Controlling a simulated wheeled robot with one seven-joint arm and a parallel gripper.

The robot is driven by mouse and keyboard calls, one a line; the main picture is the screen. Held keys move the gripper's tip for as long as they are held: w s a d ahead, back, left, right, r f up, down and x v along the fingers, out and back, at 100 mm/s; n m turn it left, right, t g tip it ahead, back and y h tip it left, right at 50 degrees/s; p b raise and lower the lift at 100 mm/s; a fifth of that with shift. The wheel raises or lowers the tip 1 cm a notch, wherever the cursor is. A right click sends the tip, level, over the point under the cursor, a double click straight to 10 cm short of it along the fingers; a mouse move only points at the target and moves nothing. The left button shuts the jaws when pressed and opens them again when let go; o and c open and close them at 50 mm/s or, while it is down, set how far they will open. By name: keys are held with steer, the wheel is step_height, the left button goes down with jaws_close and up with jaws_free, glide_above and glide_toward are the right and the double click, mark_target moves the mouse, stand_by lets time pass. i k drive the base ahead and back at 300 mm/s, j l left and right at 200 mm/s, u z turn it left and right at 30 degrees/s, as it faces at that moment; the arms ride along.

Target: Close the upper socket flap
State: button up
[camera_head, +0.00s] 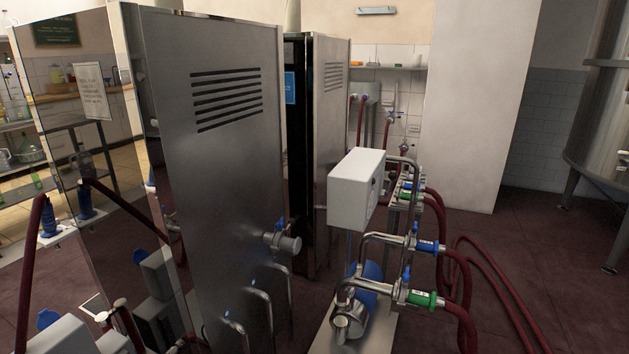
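A small blue flap (48,318) stands up at the top of a pale grey box (68,338) at the bottom left edge. It appears raised; I cannot tell for sure that it is the upper socket flap. The box is cut off by the frame, and its front and any lower socket are out of sight. Similar grey box shapes with a blue flap show on the shiny steel panel to the right, seemingly as a reflection. My gripper is not in view.
A tall steel cabinet (215,150) fills the left centre, with bent pipes low in front. A pump unit with a white control box (356,188), valves and dark red hoses (465,275) stands right of it. Open red floor (535,265) lies further right, before a steel tank (602,110).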

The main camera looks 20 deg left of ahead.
mark_target(46, 318)
steer(key=i+u, duration=0.45)
steer(key=i+l+u, duration=0.1)
steer(key=i+u, duration=0.3)
steer(key=i+l+u, duration=0.25)
steer(key=u, duration=0.2)
steer(key=i+l+u, duration=0.25)
steer(key=i+u, duration=0.25)
steer(key=i+l+u, duration=0.25)
steer(key=u, duration=0.25)
steer(key=i+l+u, duration=0.25)
steer(key=l+u, duration=0.25)
steer(key=k+u, duration=0.55)
